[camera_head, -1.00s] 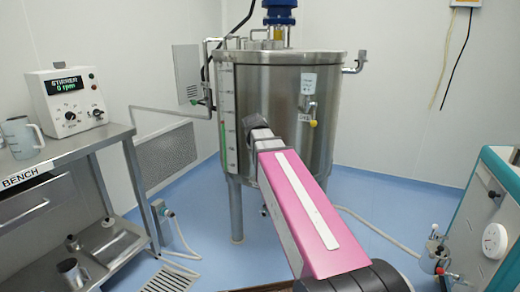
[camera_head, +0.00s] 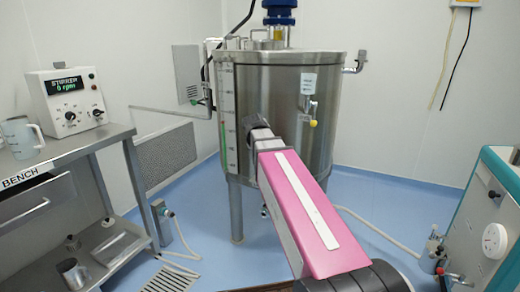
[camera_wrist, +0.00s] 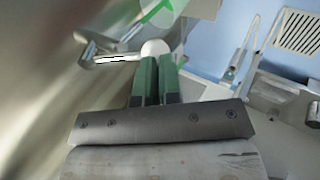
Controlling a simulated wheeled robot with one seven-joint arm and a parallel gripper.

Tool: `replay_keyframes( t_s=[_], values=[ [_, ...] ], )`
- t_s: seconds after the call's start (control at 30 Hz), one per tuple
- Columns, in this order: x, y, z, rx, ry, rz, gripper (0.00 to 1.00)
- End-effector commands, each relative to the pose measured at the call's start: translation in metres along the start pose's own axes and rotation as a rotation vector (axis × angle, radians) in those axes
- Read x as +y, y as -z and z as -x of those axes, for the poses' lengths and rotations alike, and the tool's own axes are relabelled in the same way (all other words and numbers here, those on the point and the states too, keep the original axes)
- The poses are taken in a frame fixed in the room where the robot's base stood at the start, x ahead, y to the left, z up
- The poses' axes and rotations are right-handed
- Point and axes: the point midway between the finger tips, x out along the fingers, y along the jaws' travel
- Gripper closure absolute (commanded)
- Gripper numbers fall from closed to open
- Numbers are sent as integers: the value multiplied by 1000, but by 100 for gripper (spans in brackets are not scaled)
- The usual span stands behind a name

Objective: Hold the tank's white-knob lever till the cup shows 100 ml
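The steel tank (camera_head: 285,105) stands on legs in the middle of the head view, with a sight gauge (camera_head: 228,120) on its left side. In the wrist view, a white knob (camera_wrist: 155,48) on a metal lever (camera_wrist: 115,58) is just beyond my green fingertips (camera_wrist: 158,65). The fingers are together, with only a thin gap between them, and their tips are at or very near the knob; I cannot tell if they touch. A pale round thing with green in it (camera_wrist: 160,10) is cut off at the top; I cannot tell if it is the cup. My arm hides the lever in the head view.
A bench (camera_head: 75,147) at left holds a stirrer box (camera_head: 66,100) reading 0 rpm and a grey jug (camera_head: 20,138). A yellow-knobbed valve (camera_head: 313,123) is on the tank front. A teal-edged cabinet (camera_head: 490,225) is at right.

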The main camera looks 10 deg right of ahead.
Motion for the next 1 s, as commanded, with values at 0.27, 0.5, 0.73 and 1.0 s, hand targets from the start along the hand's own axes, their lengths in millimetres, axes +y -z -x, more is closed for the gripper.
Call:
replay_keyframes(
  t_s=[0.27, 0.5, 0.73, 1.0],
  values=[
    [-1, -2, -4, -10, 9, 0, 100],
    [0, -1, 4, -8, 7, -1, 100],
    [4, 3, 38, -3, 0, -3, 100],
    [0, 3, 86, -1, -2, -2, 100]
  ],
)
